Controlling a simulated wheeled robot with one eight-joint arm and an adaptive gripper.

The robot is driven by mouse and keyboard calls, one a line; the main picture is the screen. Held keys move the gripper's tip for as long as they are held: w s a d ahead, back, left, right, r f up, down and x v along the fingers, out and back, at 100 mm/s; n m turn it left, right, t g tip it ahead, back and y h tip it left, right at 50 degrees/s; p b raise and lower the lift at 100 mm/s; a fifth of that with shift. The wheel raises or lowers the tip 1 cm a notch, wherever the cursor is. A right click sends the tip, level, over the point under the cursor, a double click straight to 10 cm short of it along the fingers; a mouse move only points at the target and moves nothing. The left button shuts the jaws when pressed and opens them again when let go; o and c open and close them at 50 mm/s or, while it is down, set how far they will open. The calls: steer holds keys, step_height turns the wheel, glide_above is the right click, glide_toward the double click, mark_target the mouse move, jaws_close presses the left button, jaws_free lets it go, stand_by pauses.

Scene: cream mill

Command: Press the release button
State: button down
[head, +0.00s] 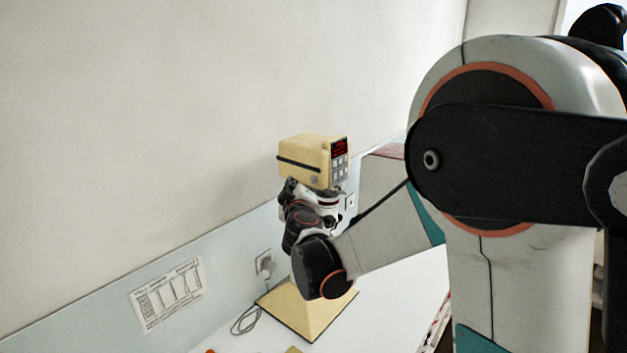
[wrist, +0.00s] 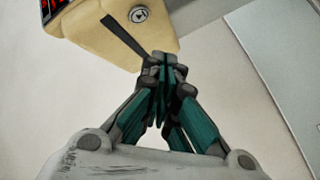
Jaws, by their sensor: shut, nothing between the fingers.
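The cream mill's head (head: 303,160) has a red-lit display, a keypad and a dark strip along its side. Its cream foot (head: 312,318) stands on the white table. In the head view my arm covers the mill's middle, and the gripper is small and partly hidden beneath the head.
A wall socket (head: 265,262) with a plug and grey cable is behind the mill. A printed sheet (head: 168,293) is on the wall panel to the left. A box with a reddish top (head: 388,151) stands behind to the right. The white table (head: 392,300) is clear at right.

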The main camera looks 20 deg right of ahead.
steer(key=shift+w+d+b, duration=0.15)
steer(key=shift+w+d, duration=0.35)
steer(key=shift+d, duration=0.25)
steer(key=shift+w+d+b, duration=0.15)
steer(key=shift+w+d, duration=0.3)
steer(key=shift+d, duration=0.25)
steer(key=shift+d, duration=0.1)
stand_by(0.4)
steer(key=shift+w+d, duration=0.25)
steer(key=shift+w+d+b, duration=0.15)
steer(key=shift+d+b, duration=0.1)
steer(key=shift+b, duration=0.1)
stand_by(0.6)
steer(key=shift+a, duration=0.15)
steer(key=shift+s+a, duration=0.45)
stand_by(0.4)
steer(key=shift+s+a+b, duration=0.25)
steer(key=shift+s+a, duration=0.45)
steer(key=shift+a, duration=0.35)
steer(key=shift+s+a+b, duration=0.2)
steer(key=shift+s+a, duration=0.5)
steer(key=shift+a, duration=0.3)
